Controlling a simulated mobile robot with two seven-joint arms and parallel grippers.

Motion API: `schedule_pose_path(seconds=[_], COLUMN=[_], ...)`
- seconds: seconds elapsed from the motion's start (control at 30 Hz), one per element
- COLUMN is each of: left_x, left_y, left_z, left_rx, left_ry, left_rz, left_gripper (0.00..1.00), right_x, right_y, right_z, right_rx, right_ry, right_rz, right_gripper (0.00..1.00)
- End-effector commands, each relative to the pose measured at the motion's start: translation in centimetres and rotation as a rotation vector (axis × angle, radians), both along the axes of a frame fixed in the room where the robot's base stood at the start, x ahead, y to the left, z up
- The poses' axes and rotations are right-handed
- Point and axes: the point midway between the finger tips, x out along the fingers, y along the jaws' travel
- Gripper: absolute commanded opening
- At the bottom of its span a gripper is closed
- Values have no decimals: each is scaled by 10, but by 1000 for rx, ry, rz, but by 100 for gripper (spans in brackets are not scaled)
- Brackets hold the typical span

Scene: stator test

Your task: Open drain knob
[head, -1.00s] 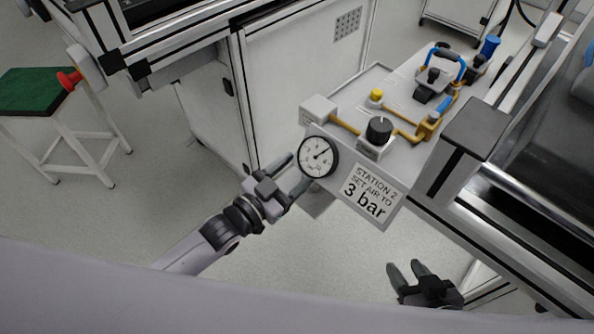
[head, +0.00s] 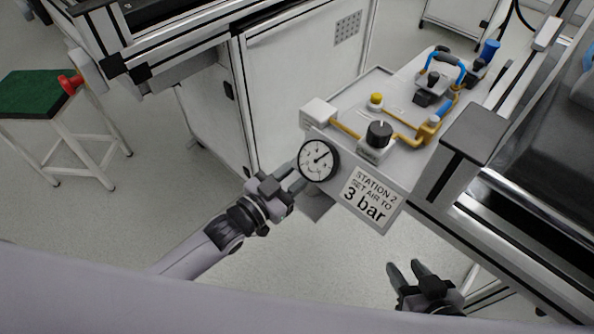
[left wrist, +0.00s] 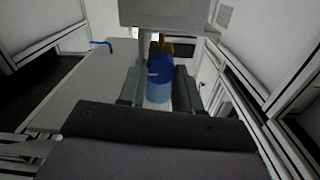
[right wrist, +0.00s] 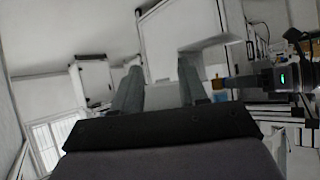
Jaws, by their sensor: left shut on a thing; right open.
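In the left wrist view a dark blue drain knob (left wrist: 160,68) with a lighter blue translucent part (left wrist: 158,93) below it stands between the fingers of my left gripper (left wrist: 160,88). The gripper is shut on the knob. In the head view my left gripper (head: 292,186) is just below and left of the round pressure gauge (head: 319,160), and the knob is hidden there. My right gripper (head: 408,272) is open and empty, apart at the lower right. It also shows in the right wrist view (right wrist: 160,82).
A panel above carries a sign (head: 369,200) reading "STATION 2 SET AIR TO 3 bar", a black knob (head: 379,133), a yellow button (head: 376,99) and a blue hose (head: 447,56). A grey post (head: 462,152) stands right. A green-topped stool (head: 36,91) is at left.

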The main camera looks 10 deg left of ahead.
Motion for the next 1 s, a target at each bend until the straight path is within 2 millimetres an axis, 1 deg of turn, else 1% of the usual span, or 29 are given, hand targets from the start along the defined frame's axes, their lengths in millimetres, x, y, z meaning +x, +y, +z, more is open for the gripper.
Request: schedule_pose_path(seconds=[0.27,0.6,0.8,1.0], left_x=[0,0,1,0], left_y=[0,1,1,1], left_z=[1,0,0,-1], left_rx=[-155,-342,-409,-438], left_ry=[114,250,298,319], left_rz=[-1,-1,-1,0], left_gripper=[3,3,3,3], right_x=[-4,-9,-9,-10], right_y=[-6,-15,-15,-15], right_z=[-1,-8,-7,-7], right_rx=[-4,-13,-11,-10], right_ry=[21,45,45,45], right_rz=[-15,-32,-33,-33], right_gripper=[43,43,43,43])
